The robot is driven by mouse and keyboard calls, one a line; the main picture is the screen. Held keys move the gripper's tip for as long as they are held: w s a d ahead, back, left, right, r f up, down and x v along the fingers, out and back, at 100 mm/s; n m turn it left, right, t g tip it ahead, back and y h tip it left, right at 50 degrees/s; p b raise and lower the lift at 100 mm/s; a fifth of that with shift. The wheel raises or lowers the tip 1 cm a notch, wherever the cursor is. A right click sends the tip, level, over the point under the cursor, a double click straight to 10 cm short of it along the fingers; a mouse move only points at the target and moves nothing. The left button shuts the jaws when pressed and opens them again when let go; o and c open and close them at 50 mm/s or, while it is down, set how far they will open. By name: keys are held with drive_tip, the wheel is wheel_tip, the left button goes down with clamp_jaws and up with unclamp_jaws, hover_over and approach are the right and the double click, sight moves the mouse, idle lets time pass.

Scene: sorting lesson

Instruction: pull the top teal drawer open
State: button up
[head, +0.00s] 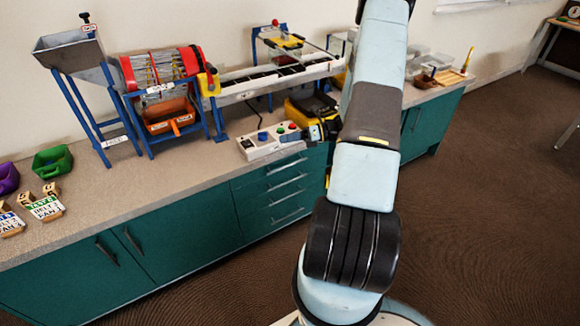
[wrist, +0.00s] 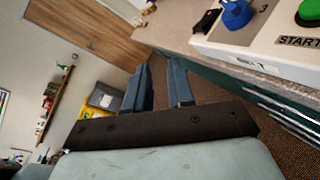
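The teal drawers are stacked under the counter in the head view, each with a pale bar handle. The top drawer (head: 254,177) looks shut, flush with the cabinet, and its handle (head: 287,165) lies across its front. The drawer fronts also show edge-on at the right of the wrist view (wrist: 285,108). My gripper (head: 316,132) is at the counter's front edge beside the control box, above and to the right of the top handle, apart from it. In the wrist view its two fingers (wrist: 159,80) are spread with nothing between them.
The control box (head: 275,142) with coloured buttons sits on the counter (head: 190,170) close to my gripper; it also shows in the wrist view (wrist: 270,45). A sorting machine with a red drum (head: 165,65) stands behind. The brown floor (head: 480,200) before the cabinet is clear.

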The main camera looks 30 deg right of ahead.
drive_tip(key=s+d+f+m+t+h, duration=0.1)
drive_tip(key=d+f+m+t, duration=0.3)
drive_tip(key=f, duration=0.3)
drive_tip(key=d+f+m+t+h, duration=0.1)
drive_tip(key=d+f+m+t, duration=0.2)
drive_tip(key=f+m, duration=0.25)
drive_tip(key=m+t+h, duration=0.5)
drive_tip(key=m, duration=0.3)
approach(288, 166)
drive_tip(key=x, duration=1)
drive_tip(key=shift+w+d+f, duration=0.2)
drive_tip(key=shift+w+f, duration=0.05)
drive_tip(key=shift+f, duration=0.05)
clamp_jaws()
